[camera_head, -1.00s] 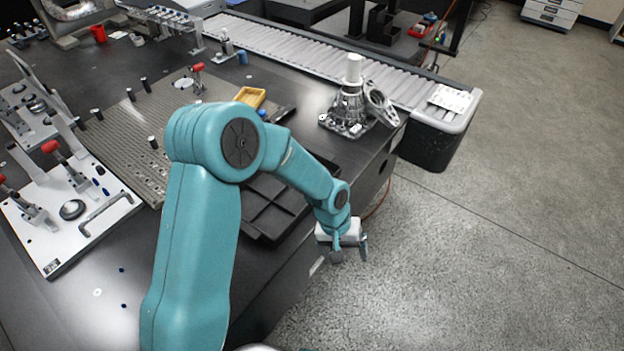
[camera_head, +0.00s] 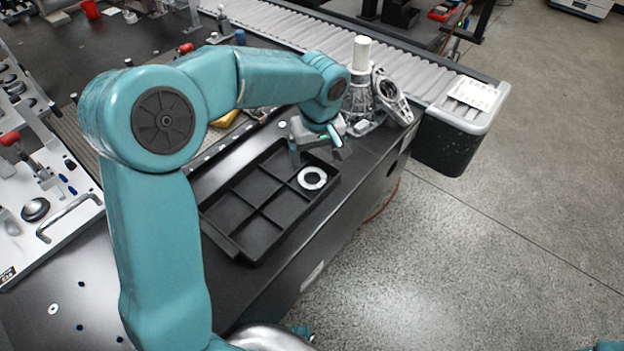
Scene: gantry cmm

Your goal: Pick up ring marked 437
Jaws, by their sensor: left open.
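A pale metal ring (camera_head: 302,181) lies flat in the far right compartment of a black divided tray (camera_head: 231,247) on the dark table. Any marking on it is too small to read. My left gripper (camera_head: 319,157) is open and empty, pointing down just above and behind the ring, over the tray's far end. Its fingers are apart and not touching the ring. My right gripper is not in view.
A metal casting with a white cylinder (camera_head: 361,50) stands close behind my left gripper, beside a grey housing (camera_head: 390,97). A roller conveyor (camera_head: 430,75) runs behind. A fixture plate (camera_head: 60,210) is at left. A small pale washer (camera_head: 54,309) lies front left.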

